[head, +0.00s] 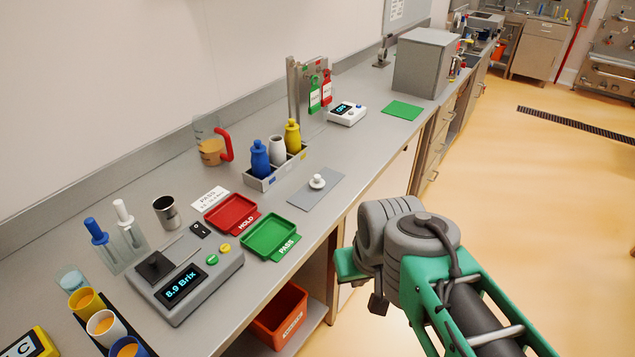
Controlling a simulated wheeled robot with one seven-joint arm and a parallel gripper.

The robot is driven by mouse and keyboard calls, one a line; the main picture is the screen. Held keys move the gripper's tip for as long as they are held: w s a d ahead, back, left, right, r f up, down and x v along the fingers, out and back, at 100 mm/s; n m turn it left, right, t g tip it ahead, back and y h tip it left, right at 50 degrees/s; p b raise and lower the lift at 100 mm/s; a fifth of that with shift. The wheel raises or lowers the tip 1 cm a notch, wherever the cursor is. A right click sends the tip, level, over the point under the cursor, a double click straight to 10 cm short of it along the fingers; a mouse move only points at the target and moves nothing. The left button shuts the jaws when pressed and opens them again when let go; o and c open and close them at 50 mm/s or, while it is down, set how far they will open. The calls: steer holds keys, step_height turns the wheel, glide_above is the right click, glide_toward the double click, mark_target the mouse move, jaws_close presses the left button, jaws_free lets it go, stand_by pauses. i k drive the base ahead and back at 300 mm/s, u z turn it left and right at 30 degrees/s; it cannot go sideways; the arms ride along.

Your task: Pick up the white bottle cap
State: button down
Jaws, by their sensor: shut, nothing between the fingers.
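The white bottle cap (317,182) lies on a flat grey mat (308,196) near the front edge of the bench. It looks like a round disc with a knob on top. My gripper (350,268) is in front of the bench edge, below and to the right of the cap in the picture, and apart from it. It is shut and empty; my wrist partly hides its fingers. An uncapped white bottle (277,150) stands in a grey caddy (262,184) between a blue bottle (260,160) and a yellow bottle (293,138).
A green PASS tray (268,238) and a red HOLD tray (231,214) lie left of the mat. A Brix meter (190,283) stands farther left. A small scale (346,114) and tag stand (294,92) are behind. Bench right of the mat is clear.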

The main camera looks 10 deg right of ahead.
mark_target(316, 183)
steer(key=z, duration=1.05)
steer(key=i, duration=1.4)
steer(key=u, duration=4.05)
